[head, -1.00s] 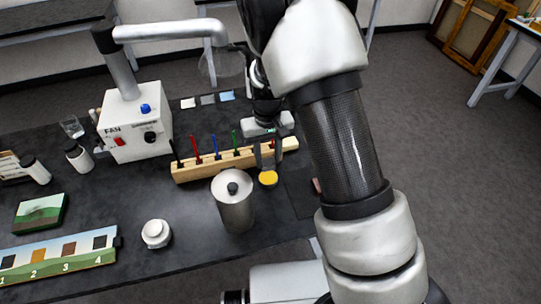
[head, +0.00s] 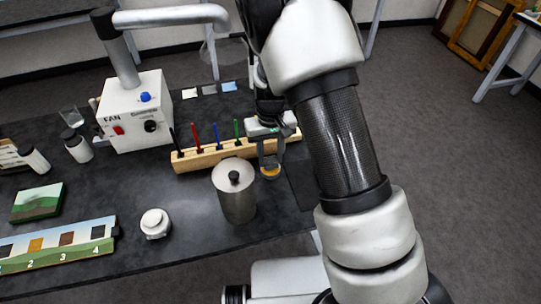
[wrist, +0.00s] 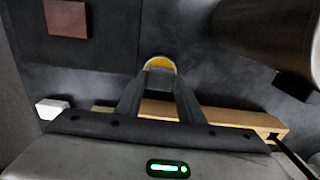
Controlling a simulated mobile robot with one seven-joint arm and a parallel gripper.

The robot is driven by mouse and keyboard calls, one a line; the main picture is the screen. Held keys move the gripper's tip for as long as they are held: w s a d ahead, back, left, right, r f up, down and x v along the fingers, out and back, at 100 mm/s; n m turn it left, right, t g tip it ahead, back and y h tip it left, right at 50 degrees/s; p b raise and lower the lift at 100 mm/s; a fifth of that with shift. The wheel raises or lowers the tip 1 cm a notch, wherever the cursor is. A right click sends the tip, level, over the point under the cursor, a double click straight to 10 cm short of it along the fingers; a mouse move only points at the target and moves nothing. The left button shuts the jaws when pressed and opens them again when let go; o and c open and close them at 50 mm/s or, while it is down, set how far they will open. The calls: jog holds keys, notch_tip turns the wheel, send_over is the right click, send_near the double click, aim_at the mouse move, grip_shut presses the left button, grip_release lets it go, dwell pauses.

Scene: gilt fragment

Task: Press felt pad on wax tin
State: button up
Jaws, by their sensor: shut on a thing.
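The wax tin (head: 271,175) is a small round tin with yellow wax, on the dark table just right of the metal canister. It also shows in the wrist view (wrist: 160,62), partly covered. My gripper (head: 270,163) points down over the tin; its fingers also show in the wrist view (wrist: 160,82). They are shut on a small grey piece (wrist: 160,70), which looks like the felt pad and overlaps the near part of the yellow wax. The pad is hardly visible in the head view. Whether it touches the wax I cannot tell.
The lidded metal canister (head: 235,195) stands close left of the tin. A wooden rack (head: 205,158) with coloured tools lies behind my gripper. A dark red square (wrist: 67,18) lies nearby. A white round jar (head: 155,223) is farther left, with clear table around it.

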aim_at(271, 160)
jog(key=shift+f+b, duration=0.55)
jog(key=shift+f, duration=0.05)
dwell(1.6)
jog(key=shift+r, duration=0.1)
jog(key=shift+r+p, duration=2.35)
jog(key=shift+r, duration=1.15)
